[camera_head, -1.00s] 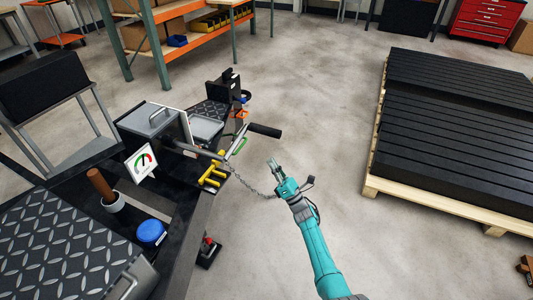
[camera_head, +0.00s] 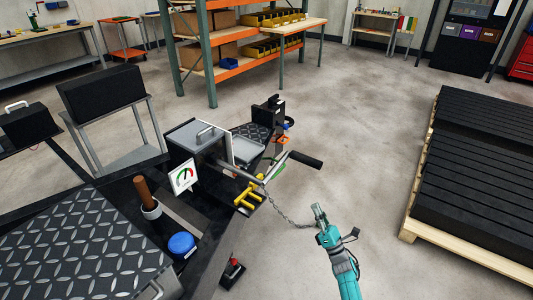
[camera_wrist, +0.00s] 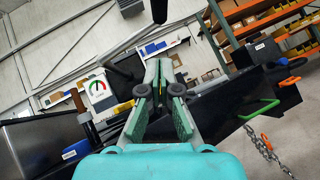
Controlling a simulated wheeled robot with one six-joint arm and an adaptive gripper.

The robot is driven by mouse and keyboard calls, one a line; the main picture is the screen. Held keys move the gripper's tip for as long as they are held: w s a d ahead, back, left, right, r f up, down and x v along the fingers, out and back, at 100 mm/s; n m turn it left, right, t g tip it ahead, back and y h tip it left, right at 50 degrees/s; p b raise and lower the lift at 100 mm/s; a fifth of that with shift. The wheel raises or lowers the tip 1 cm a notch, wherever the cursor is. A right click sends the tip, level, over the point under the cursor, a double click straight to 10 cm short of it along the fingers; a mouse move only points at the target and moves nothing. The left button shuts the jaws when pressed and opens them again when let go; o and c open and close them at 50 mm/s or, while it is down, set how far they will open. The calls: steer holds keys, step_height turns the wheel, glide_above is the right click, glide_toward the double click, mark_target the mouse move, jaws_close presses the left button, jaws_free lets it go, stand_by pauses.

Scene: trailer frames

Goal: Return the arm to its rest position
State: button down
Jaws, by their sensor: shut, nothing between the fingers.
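My teal arm (camera_head: 343,270) reaches up from the bottom of the head view, right of the trailer frame. My gripper (camera_head: 318,212) is at its end, over the open floor. It is shut and empty. In the wrist view the fingers of my gripper (camera_wrist: 158,72) are together, with nothing between them. In the head view a chain (camera_head: 285,212) hangs from the trailer tongue and passes close to my gripper; I cannot tell whether they touch.
The trailer frame (camera_head: 225,225) fills the left, with a grey box (camera_head: 188,142), a black-gripped handle (camera_head: 304,160), a yellow part (camera_head: 249,196) and a gauge sign (camera_head: 184,177). A pallet of black beams (camera_head: 475,185) stands at right. The floor between is clear.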

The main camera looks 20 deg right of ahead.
steer(key=s+a+f+m+g+h, duration=0.1)
steer(key=s+a+f+m+h, duration=0.15)
steer(key=s+a+m, duration=0.5)
steer(key=s+a+f+m+g+h, duration=0.1)
steer(key=s+a+f+m+h, duration=0.2)
steer(key=s, duration=0.7)
steer(key=s+a+f+m+g+h, duration=0.2)
steer(key=s+a+m, duration=0.1)
steer(key=s+m, duration=0.45)
steer(key=s+a+r+m+g, duration=0.1)
steer(key=s+r+m, duration=0.3)
steer(key=s, duration=0.4)
steer(key=s+a+r+m+g+y, duration=0.1)
steer(key=s+a+r+m+g, duration=0.1)
steer(key=s+r+m, duration=0.3)
steer(key=s+a+r+m+g, duration=0.2)
steer(key=s+r+m, duration=0.3)
steer(key=s, duration=0.7)
steer(key=shift+s+r+g, duration=0.25)
steer(key=shift+r+g, duration=0.25)
steer(key=shift+g, duration=0.2)
steer(key=shift+d, duration=0.15)
